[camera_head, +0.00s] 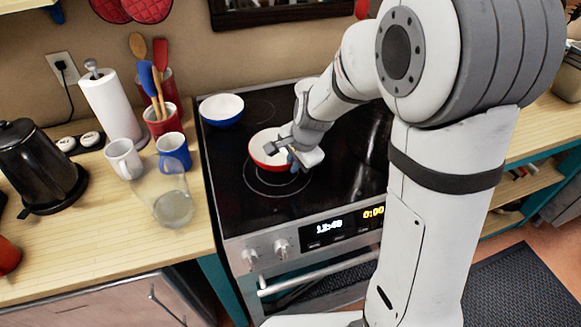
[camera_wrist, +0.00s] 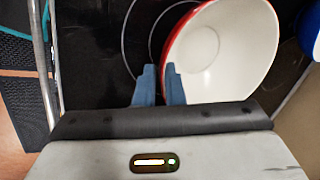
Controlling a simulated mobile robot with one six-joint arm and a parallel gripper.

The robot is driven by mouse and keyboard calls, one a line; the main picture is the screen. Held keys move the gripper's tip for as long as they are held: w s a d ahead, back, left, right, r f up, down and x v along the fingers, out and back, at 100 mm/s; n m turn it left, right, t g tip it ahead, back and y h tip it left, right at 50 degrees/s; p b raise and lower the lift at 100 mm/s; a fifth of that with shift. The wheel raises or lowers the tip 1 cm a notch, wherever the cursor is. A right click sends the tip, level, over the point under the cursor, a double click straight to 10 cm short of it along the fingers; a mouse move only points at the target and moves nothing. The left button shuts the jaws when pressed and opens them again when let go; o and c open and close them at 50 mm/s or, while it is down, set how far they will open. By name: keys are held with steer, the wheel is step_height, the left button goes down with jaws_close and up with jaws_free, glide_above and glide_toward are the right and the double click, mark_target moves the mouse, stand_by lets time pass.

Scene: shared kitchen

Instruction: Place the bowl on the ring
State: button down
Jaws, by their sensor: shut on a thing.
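A red bowl with a white inside (camera_head: 264,148) is at the front left ring (camera_head: 250,180) of the black cooktop. The ring's lines show in front of and beside the bowl. My gripper (camera_head: 292,158) is at the bowl's right side. In the wrist view the bowl (camera_wrist: 220,48) is upright, and my gripper's blue fingers (camera_wrist: 160,85) are shut on its rim. I cannot tell whether the bowl's base touches the cooktop. Another bowl, blue with a white inside (camera_head: 222,108), stands at the cooktop's back left.
On the left counter stand a glass jar (camera_head: 172,205), a white mug (camera_head: 124,158), a blue mug (camera_head: 173,152), a paper towel roll (camera_head: 108,105) and a black kettle (camera_head: 40,165). The oven handle (camera_head: 320,275) juts out at the front. The cooktop's front middle is clear.

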steer(key=shift+f, duration=1.15)
steer(key=shift+f, duration=0.1)
steer(key=c, duration=1.5)
jaws_free()
steer(key=v, duration=1.1)
steer(key=shift+s+d+r+n+h+b, duration=0.15)
steer(key=shift+s+d+r+n+h, duration=0.3)
steer(key=shift+s+d+n, duration=1.9)
steer(key=shift+s+d+r+n+h+b, duration=0.15)
steer(key=shift+s+d+r+n, duration=0.9)
steer(key=shift+s, duration=2.4)
steer(key=shift+s+d+r+n+h+b, duration=0.1)
steer(key=shift+s+d+n+h, duration=0.3)
steer(key=shift+s+d+n, duration=1.95)
